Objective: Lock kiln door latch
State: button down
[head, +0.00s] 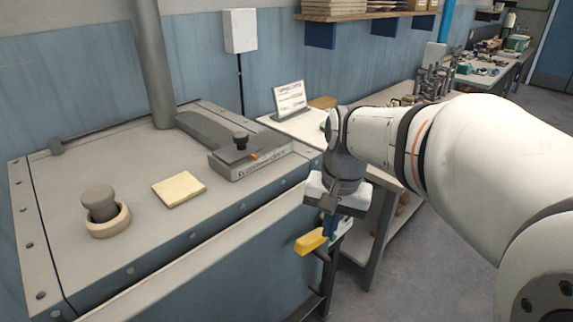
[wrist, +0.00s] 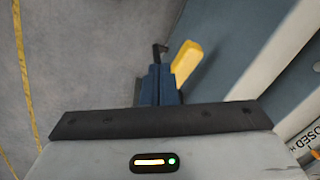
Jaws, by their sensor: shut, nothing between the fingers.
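The kiln (head: 245,255) is a large blue-grey box with a grey riveted top. A yellow handle (head: 310,241), which looks like the latch handle, sticks out at its right front side. My gripper (head: 330,232) points down beside that handle, its blue fingers shut and empty. In the wrist view the yellow handle (wrist: 187,62) lies just right of and beyond my fingertips (wrist: 160,75). A small dark bracket (wrist: 159,48) shows beyond the tips. I cannot tell whether the fingers touch the handle or whether the latch is locked.
On the kiln top are a knob in a ring (head: 103,212), a yellowish tile (head: 179,189) and a grey arm-like fitting (head: 245,160). A bench with a sign (head: 290,100) stands behind. Open floor (head: 435,265) lies to the right.

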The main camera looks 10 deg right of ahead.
jog(key=w+d+r+m+g+y+p, duration=0.1)
jog(key=w+d+r+m+g+p, duration=0.1)
jog(key=w+r+m+p, duration=0.45)
jog(key=n, duration=0.1)
send_near(314, 234)
jog(key=f, duration=0.4)
jog(key=s+a+f, duration=0.1)
jog(key=f, duration=0.1)
jog(key=shift+a+f, duration=0.1)
jog(key=shift+f, duration=0.3)
jog(key=shift+b, duration=0.35)
